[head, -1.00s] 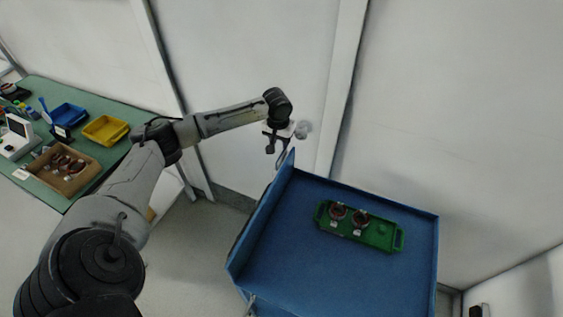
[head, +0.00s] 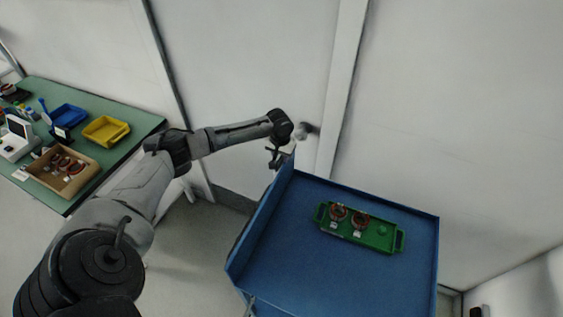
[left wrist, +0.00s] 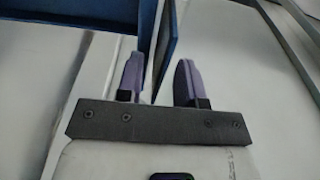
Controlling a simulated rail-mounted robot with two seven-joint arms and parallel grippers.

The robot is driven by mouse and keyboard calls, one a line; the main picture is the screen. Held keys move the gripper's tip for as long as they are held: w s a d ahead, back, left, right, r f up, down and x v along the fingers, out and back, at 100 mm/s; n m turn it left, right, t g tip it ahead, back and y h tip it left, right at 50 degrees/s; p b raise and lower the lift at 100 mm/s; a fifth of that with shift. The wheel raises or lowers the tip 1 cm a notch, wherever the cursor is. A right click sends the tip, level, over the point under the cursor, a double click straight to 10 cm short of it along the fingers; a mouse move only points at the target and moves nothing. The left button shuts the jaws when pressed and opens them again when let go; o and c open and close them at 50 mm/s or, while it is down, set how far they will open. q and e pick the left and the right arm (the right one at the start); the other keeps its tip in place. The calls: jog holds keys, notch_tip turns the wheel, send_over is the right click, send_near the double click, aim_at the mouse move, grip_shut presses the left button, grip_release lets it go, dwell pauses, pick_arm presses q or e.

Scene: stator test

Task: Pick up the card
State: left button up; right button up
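I cannot make out a card in either view. A blue cart (head: 300,275) with raised side walls stands at the lower middle of the head view. My left gripper (head: 275,157) is beside the top corner of the cart's left wall (head: 286,172). In the left wrist view the purple fingers of my left gripper (left wrist: 158,85) are apart. The edge of a blue panel (left wrist: 166,45) shows between and beyond them, with space at the right finger. Whether the panel sits within the grip is unclear. My right gripper is not in view.
A green tray (head: 383,239) with two copper-wound stators lies on the cart. At the left, a green-topped table (head: 100,160) holds a yellow bin (head: 106,130), a blue bin (head: 68,115) and a cardboard box (head: 48,181) of parts. White wall panels stand close behind my left arm.

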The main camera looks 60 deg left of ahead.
pick_arm(q)
grip_shut()
dwell(0.4)
